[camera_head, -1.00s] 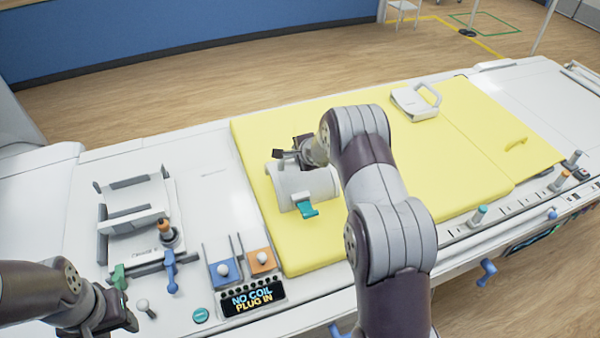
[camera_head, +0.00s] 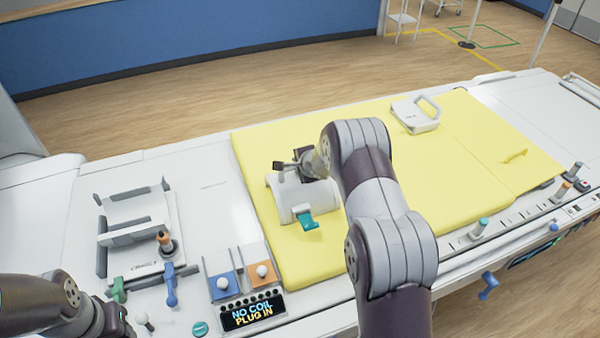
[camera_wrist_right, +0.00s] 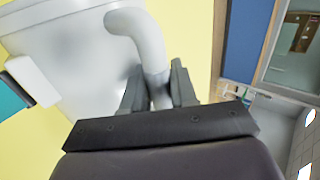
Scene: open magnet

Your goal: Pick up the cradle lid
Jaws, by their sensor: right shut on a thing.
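The cradle lid (camera_head: 288,200) is a white curved shell with a teal latch (camera_head: 308,221) on its near side. It is over the left part of the yellow mat (camera_head: 330,265); I cannot tell whether it touches the mat. In the right wrist view the lid (camera_wrist_right: 65,60) fills the upper left, and its grey curved handle (camera_wrist_right: 145,40) runs down between my fingers. My right gripper (camera_head: 300,165) is shut on this handle; its fingers also show in the right wrist view (camera_wrist_right: 158,90). My left gripper (camera_head: 118,322) is at the lower left, away from the lid; its fingertips are unclear.
A white open cradle frame (camera_head: 135,236) stands on the table at the left. Blue and orange blocks (camera_head: 262,273) and a display reading "NO COIL PLUG IN" (camera_head: 252,311) are at the front. A white handled pad (camera_head: 415,116) lies farther back on the mat.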

